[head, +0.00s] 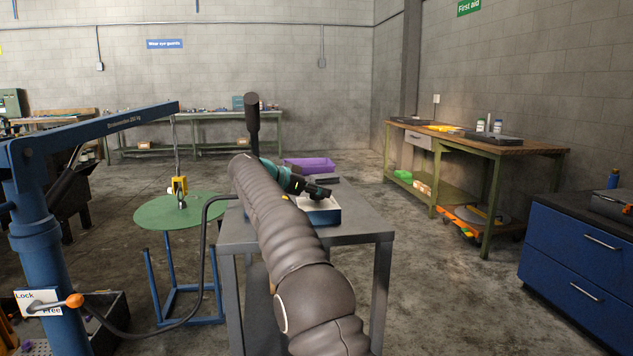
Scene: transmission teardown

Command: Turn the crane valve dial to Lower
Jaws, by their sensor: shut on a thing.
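My gripper (318,192), black with a teal wrist behind it, is at the grey metal table, just over a blue and white box (322,216). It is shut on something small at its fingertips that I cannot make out. I cannot see the crane valve dial or a Lower label clearly; my ribbed arm covers much of the table. The blue crane (38,235) stands at the left, its boom (105,127) reaching right. A yellow hook block (179,186) hangs from it over a round green table.
A black hose (205,250) runs from the crane's side to behind my arm. A Lock/Free plate (38,302) with an orange-knobbed lever is on the crane column. A purple bin (309,166) lies beyond.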

